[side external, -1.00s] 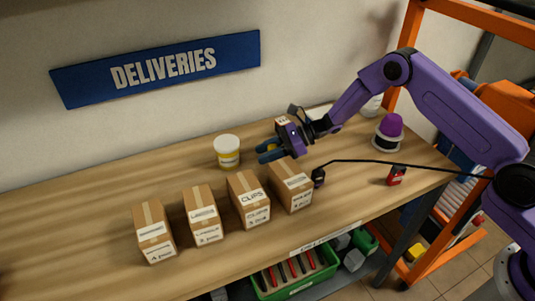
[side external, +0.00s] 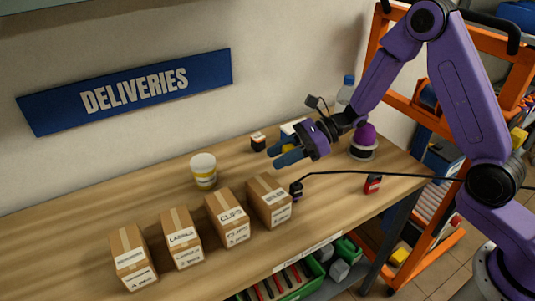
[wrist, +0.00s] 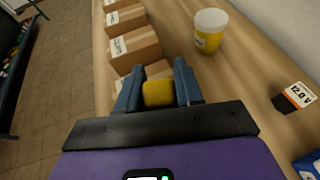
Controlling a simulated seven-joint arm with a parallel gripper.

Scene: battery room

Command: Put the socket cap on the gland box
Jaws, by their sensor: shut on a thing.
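My gripper (side external: 280,155) is shut on a yellow block-like piece, apparently the socket cap (wrist: 158,94), which sits between the two blue fingers in the wrist view. In the side view the fingers mostly hide it. My gripper is above the bench, behind the right end of a row of cardboard boxes. The rightmost box (side external: 269,203) is nearest to it; its label is too small to read. To its left are a box marked CLIPS (side external: 227,219), one marked LABELS (side external: 181,239) and a leftmost box (side external: 133,258) with an unreadable label. I cannot tell which is the gland box.
A white-lidded yellow tub (side external: 204,171) stands behind the boxes. A small 12.0 V block (side external: 258,143) is near the wall. A purple-topped item (side external: 363,142), a red item (side external: 373,184) and a black cable (side external: 400,174) are on the right. The left bench is clear.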

